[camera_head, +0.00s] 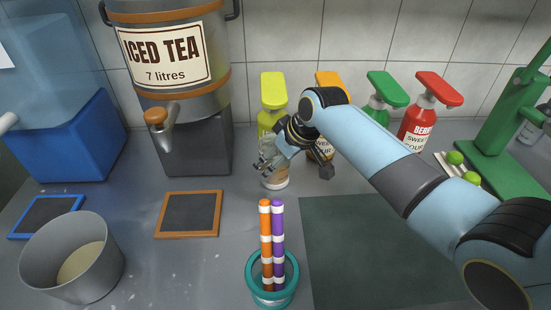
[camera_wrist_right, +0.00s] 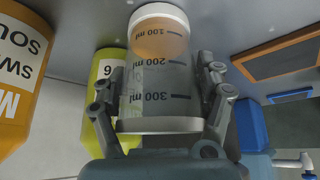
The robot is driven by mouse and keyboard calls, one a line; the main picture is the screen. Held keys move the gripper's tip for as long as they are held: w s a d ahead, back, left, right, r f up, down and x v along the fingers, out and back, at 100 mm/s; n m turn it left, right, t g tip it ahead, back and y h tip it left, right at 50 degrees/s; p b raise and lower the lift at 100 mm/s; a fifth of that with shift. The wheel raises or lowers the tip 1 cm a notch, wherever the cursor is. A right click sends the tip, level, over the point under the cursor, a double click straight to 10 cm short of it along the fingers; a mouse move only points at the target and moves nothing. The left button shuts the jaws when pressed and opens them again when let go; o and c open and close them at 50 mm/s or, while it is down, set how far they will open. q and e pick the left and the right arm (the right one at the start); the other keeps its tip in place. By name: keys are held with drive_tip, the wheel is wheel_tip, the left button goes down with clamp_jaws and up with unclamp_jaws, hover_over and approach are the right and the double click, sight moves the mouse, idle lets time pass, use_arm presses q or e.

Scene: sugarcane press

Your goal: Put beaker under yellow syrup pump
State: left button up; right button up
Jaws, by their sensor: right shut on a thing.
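The beaker (camera_head: 275,180) is clear, with a white rim and base and a 100–300 ml scale. A little orange-brown liquid lies at its bottom. My right gripper (camera_head: 270,164) is shut around it; the wrist view shows a finger on each side of the beaker (camera_wrist_right: 158,75). The yellow syrup pump (camera_head: 273,92) has a yellow-green head and bottle and stands right behind the beaker, partly hidden by my gripper. Its bottle (camera_wrist_right: 104,68) also shows beside the beaker in the wrist view. Whether the beaker touches the counter is hard to tell. My left gripper is out of view.
An orange pump (camera_head: 331,82), a green pump (camera_head: 387,88) and a red pump (camera_head: 438,88) stand to the right. An iced tea dispenser (camera_head: 190,85) stands left. A teal holder with coloured straws (camera_head: 272,282) is in front. A framed board (camera_head: 189,214) lies left.

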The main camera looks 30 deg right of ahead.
drive_tip(key=shift+f, duration=0.1)
drive_tip(key=o, duration=1.5)
drive_tip(key=p+v, duration=0.1)
drive_tip(key=v, duration=1.1)
